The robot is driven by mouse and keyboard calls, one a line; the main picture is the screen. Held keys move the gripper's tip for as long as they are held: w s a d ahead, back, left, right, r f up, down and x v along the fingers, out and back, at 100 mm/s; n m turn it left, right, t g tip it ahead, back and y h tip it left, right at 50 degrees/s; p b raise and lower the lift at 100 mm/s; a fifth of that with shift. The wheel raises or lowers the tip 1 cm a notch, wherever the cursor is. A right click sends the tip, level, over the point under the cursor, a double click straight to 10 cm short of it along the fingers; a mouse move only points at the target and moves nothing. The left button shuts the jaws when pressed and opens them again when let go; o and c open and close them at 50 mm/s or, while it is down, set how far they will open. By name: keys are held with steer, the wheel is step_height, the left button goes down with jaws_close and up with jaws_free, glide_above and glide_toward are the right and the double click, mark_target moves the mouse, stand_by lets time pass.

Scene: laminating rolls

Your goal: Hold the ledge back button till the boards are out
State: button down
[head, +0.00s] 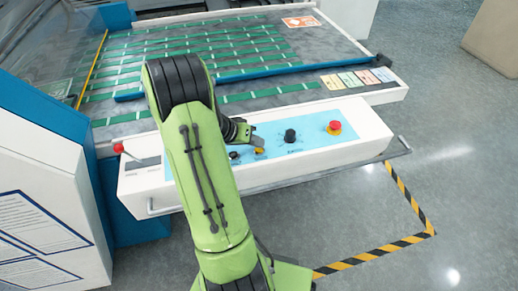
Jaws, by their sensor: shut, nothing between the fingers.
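A white control box (355,152) with a light blue panel (315,133) runs along the front of the machine. My gripper (257,148) is shut and its tip is low over the panel, at or just above a small yellow button (260,151). I cannot tell whether it touches or presses the button. A dark button (234,155) lies just left of it, partly hidden by my green arm. A black knob (290,136) and a red mushroom button (334,127) are to the right. No boards are clearly seen on the bed (215,40).
The bed carries green strips and a blue bar (235,74). A red-tipped lever (119,149) stands at the box's left end. A metal rail (360,164) runs along the box's front. Yellow-black tape (385,246) marks the floor, which is clear at right.

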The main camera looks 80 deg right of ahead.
mark_target(256, 149)
steer(key=shift+f+b, duration=0.4)
steer(key=shift+b, duration=0.05)
stand_by(0.4)
steer(key=shift+r, duration=0.1)
stand_by(4.7)
steer(key=shift+r+p, duration=0.6)
steer(key=shift+r, duration=0.15)
step_height(256, 149, up, 5)
steer(key=p, duration=0.3)
steer(key=shift+r+p, duration=0.1)
steer(key=shift+p, duration=0.25)
